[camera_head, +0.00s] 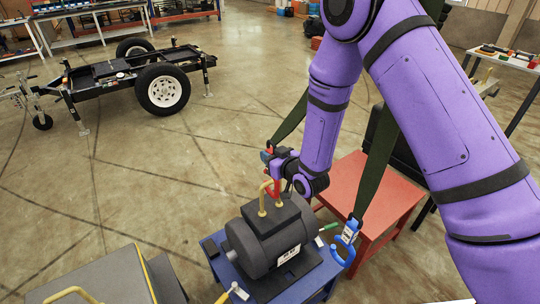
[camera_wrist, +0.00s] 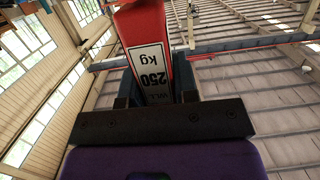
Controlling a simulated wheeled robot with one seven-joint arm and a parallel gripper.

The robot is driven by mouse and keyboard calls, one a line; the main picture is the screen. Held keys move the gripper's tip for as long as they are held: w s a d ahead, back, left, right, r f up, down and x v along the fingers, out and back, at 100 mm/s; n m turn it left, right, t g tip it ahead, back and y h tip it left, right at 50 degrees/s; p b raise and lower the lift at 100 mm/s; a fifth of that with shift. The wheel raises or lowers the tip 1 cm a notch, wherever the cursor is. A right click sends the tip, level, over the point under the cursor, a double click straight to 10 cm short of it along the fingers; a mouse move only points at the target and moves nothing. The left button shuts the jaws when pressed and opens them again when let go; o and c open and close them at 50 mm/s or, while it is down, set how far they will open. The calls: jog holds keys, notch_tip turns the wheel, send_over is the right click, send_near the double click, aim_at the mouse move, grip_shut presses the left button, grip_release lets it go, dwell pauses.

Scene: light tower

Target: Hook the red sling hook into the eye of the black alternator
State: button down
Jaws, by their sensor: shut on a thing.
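The black alternator (camera_head: 268,240) sits on a blue stand, with a brass eye (camera_head: 263,203) upright on its top. My gripper (camera_head: 279,160) is just above and behind the eye. It is shut on the red sling hook (camera_wrist: 145,40), whose white 250 kg label faces the wrist camera between the jaws. In the head view the red hook (camera_head: 273,189) hangs below my gripper and overlaps the brass eye. I cannot tell whether its tip passes through the eye or is only beside it. A green sling runs up from the hook behind my arm.
A blue hook (camera_head: 345,241) hangs on a second green sling (camera_head: 375,170) right of the alternator. A red table (camera_head: 372,185) stands behind. A grey box (camera_head: 95,278) is at front left. A trailer (camera_head: 125,75) stands far left, with open floor between.

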jog(key=shift+f, duration=0.75)
dwell(0.3)
jog(key=c, duration=0.8)
grip_release()
jog(key=shift+s, duration=0.1)
